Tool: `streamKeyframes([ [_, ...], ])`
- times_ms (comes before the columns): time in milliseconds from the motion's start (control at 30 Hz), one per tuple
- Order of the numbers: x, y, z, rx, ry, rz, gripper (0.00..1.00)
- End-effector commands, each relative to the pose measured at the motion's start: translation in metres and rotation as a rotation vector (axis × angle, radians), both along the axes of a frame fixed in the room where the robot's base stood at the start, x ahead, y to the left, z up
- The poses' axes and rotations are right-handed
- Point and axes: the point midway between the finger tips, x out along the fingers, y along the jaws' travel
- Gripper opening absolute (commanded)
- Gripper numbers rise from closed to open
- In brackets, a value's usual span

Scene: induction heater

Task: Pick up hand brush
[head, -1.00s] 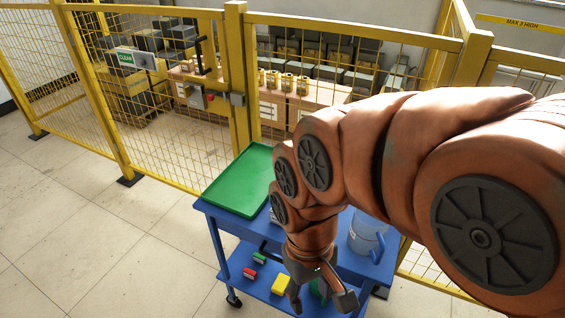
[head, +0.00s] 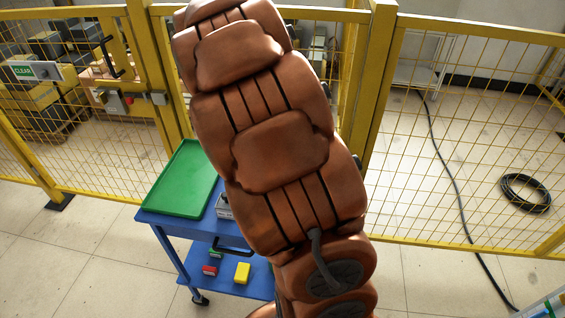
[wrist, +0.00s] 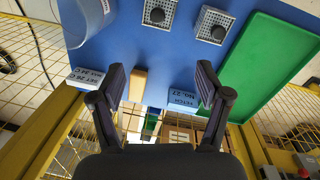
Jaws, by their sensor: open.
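My gripper (wrist: 161,92) is open and empty in the wrist view, its two dark fingers spread above the edge of the blue cart top. A narrow tan, wood-coloured piece (wrist: 138,84) lies on that edge, between the fingers and closer to the left one. It may be the hand brush, but I cannot tell for sure; no bristles show. Small green and blue shapes (wrist: 151,121) appear just beyond it. In the head view my arm covers most of the cart, and neither my gripper nor the tan piece shows.
The blue cart (head: 205,226) carries a green tray (head: 181,180). Its lower shelf holds a yellow block (head: 242,272) and a red item (head: 209,270). Yellow fencing (head: 460,130) runs behind.

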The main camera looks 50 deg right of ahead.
Motion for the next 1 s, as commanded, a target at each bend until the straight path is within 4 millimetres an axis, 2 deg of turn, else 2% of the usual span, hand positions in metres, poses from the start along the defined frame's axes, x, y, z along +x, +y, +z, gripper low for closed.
streamKeyframes([
  [33,0.008,-0.018,-0.005,-0.003,0.001,-0.031,0.76],
  [200,0.036,-0.068,-0.026,-0.010,-0.014,-0.110,0.76],
  [500,0.069,-0.145,-0.074,0.007,-0.048,-0.215,0.76],
  [700,0.080,-0.172,-0.098,0.029,-0.070,-0.253,0.76],
  [1000,0.082,-0.179,-0.118,0.041,-0.076,-0.264,0.76],
])
